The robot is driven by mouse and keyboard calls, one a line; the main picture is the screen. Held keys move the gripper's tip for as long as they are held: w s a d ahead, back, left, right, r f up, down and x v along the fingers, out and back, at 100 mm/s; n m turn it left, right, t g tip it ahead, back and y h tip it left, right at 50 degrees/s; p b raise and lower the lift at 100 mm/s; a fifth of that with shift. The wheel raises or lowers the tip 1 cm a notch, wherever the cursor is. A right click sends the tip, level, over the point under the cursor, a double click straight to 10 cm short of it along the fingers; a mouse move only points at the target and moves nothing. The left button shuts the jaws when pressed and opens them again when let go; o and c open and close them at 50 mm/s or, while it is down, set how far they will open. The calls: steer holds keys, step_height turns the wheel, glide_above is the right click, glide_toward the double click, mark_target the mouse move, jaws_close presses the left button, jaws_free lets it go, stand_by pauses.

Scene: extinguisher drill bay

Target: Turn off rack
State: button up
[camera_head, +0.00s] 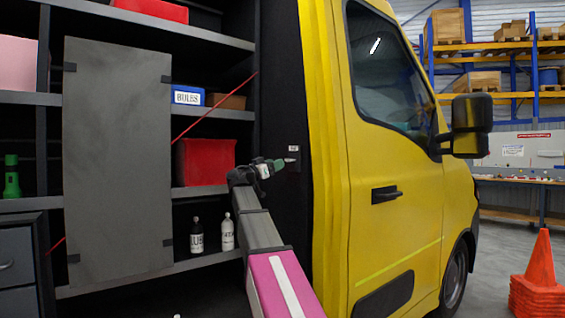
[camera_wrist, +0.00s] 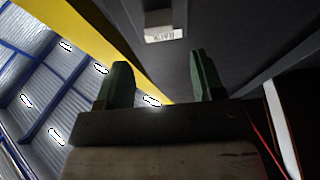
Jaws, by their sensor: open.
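A small switch (camera_head: 293,158) with a white label (camera_head: 293,149) sits on the dark panel at the end of the van's shelving, beside the yellow door frame. In the wrist view, a pale label (camera_wrist: 163,37) with upside-down lettering shows at the top centre, on a grey plate (camera_wrist: 158,17). My gripper (camera_head: 280,167) is at the panel, just left of the switch in the head view. In the wrist view, the green fingers of my gripper (camera_wrist: 160,68) are apart with nothing between them, and the plate lies beyond them. I cannot tell whether a finger touches the switch.
Dark shelves hold a red bin (camera_head: 205,160), a blue box (camera_head: 187,95) and two bottles (camera_head: 228,233). A grey board (camera_head: 118,160) stands before the shelves. The yellow van cab (camera_head: 395,220) is close on the right. Orange cones (camera_head: 540,275) stand on the floor at far right.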

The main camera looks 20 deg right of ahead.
steer(key=shift+v, duration=1.65)
steer(key=s+f+n+g+y, duration=0.15)
steer(key=f+n+y, duration=0.3)
steer(key=f, duration=1.55)
steer(key=s+f+n+y, duration=0.35)
steer(key=f+y, duration=0.25)
steer(key=f, duration=1.4)
steer(key=s+a+f+n+g+y, duration=0.1)
steer(key=s+a+f+n+y, duration=0.1)
steer(key=s+f, duration=0.5)
steer(key=s+a+f+n+g+y, duration=0.2)
steer(key=s+a+f+y, duration=0.3)
steer(key=f, duration=0.7)
steer(key=s+a+f+n+g+y, duration=0.2)
steer(key=s+a+f+y, duration=0.1)
steer(key=s+f, duration=0.5)
step_height(320, 180, down, 3)
steer(key=shift+s+a+r, duration=0.25)
steer(key=shift+s+a, duration=0.1)
steer(key=shift+a, duration=0.45)
